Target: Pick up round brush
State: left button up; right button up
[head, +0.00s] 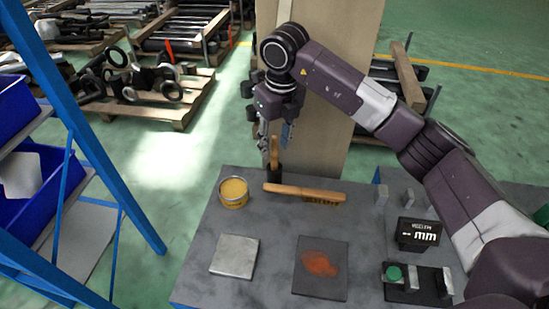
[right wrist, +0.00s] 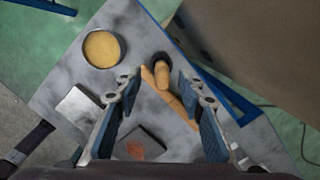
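The round brush (head: 275,153) stands upright near the table's far edge, with its wooden handle up and a dark lower end. It also shows in the right wrist view (right wrist: 162,77), seen from above. My right gripper (head: 276,140) is above it, pointing down. In the right wrist view its two fingers (right wrist: 157,88) are apart, with the handle top showing in the gap between them. I see no finger contact with the handle.
A wooden-handled brush (head: 305,192) lies close beside the round brush. A yellow-filled tin (head: 234,192) stands to the left. A metal plate (head: 234,256), a dark plate with an orange patch (head: 320,268) and a black "mm" block (head: 419,233) occupy the grey table (head: 205,287).

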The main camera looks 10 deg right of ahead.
aim_at(275, 149)
jog(key=shift+w+f+p, duration=0.15)
jog(key=shift+f, duration=0.5)
jog(key=shift+w+f+p, duration=0.15)
jog(key=shift+f, duration=0.8)
grip_shut()
pick_arm(q)
jog(key=shift+w+r, duration=0.5)
jog(key=shift+r, duration=0.2)
pick_arm(e)
jog(key=shift+r, duration=0.1)
